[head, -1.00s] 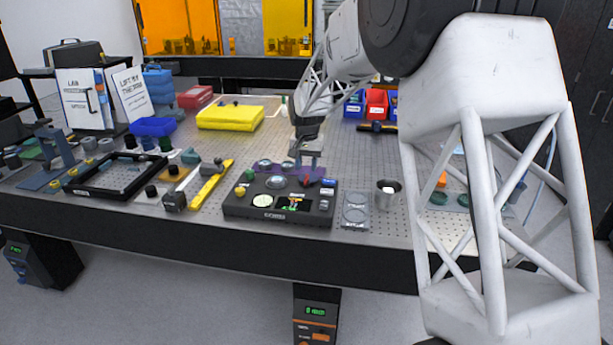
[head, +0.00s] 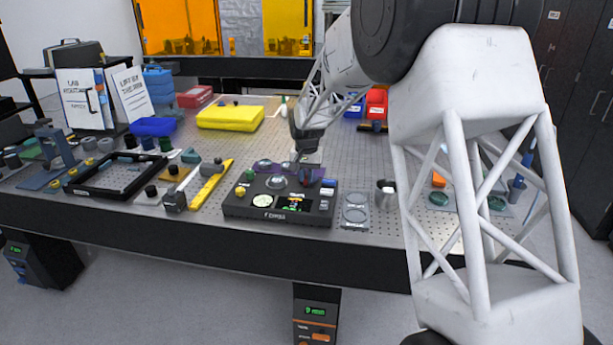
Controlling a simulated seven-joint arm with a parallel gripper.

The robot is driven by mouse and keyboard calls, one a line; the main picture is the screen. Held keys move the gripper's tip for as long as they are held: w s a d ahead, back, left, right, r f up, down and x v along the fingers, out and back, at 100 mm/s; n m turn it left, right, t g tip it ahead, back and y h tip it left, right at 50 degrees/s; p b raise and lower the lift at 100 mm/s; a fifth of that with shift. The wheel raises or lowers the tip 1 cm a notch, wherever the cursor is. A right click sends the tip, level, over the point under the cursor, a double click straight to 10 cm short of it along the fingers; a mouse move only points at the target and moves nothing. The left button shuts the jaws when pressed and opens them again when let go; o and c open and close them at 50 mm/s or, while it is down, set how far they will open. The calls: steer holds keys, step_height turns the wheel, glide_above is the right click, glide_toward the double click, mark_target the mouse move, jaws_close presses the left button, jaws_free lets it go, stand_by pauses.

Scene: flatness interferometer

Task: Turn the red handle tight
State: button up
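The black interferometer box (head: 277,216) stands near the front edge of the optical table, with a round pale dial, a dark screen and small knobs on its top. The small handle (head: 305,177) stands at the back right of the box top. It looks dark with a little red, and its exact angle is too small to tell. My gripper (head: 306,165) points down right above the handle, its tips at or very near it. I cannot tell whether the fingers touch it or how far apart they are.
A yellow bar (head: 211,185) and a black frame (head: 117,174) lie left. Bare table shows at back right.

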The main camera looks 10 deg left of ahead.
steer(key=shift+n, duration=0.4)
jaws_close()
steer(key=n, duration=0.2)
steer(key=shift+n, duration=0.3)
steer(key=n, duration=1.4)
steer(key=shift+r, duration=0.1)
steer(key=o, duration=0.7)
jaws_free()
